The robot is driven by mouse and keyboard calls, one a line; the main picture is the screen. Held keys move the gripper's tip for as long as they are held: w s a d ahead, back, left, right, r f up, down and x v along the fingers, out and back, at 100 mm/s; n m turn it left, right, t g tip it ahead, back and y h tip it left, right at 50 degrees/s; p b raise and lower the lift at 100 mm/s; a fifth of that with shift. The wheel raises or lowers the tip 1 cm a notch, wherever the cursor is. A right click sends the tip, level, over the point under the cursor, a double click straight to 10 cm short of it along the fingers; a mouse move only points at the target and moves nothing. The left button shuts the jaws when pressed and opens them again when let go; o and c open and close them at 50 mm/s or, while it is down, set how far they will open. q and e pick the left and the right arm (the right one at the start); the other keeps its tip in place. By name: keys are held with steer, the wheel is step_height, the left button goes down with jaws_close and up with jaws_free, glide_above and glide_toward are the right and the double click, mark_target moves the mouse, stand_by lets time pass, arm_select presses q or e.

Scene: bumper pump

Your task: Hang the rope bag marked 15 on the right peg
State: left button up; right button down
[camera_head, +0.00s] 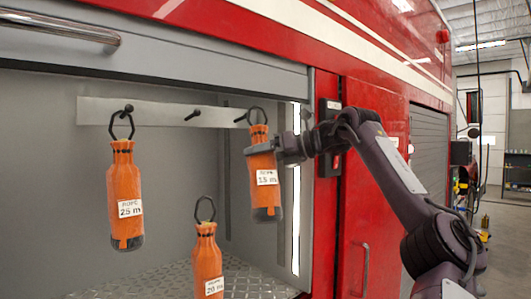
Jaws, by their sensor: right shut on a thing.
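The orange rope bag marked 15 m (265,195) is upright in the compartment, its black loop (257,112) at the top. My right gripper (268,148) comes in from the right and is shut on the upper part of this bag. The right peg (240,118) shows at the left edge of the loop, at about the loop's height. I cannot tell whether the loop is around the peg or just beside it. The bag's bottom is clear of the floor. My left gripper is not in view.
The 25 m bag (125,185) hangs from the left peg (128,109). The middle peg (193,115) is bare. The 20 m bag (208,262) is upright lower down in front. The red door frame (326,230) bounds the compartment at right; a handle bar (60,27) is at upper left.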

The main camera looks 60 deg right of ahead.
steer(key=w+d+f+p, duration=0.1)
steer(key=w+f+p, duration=0.1)
steer(key=w+p, duration=0.2)
steer(key=w, duration=0.3)
steer(key=shift+w+d+p, duration=0.2)
steer(key=shift+d+p, duration=0.15)
stand_by(0.7)
steer(key=shift+f, duration=0.2)
stand_by(0.4)
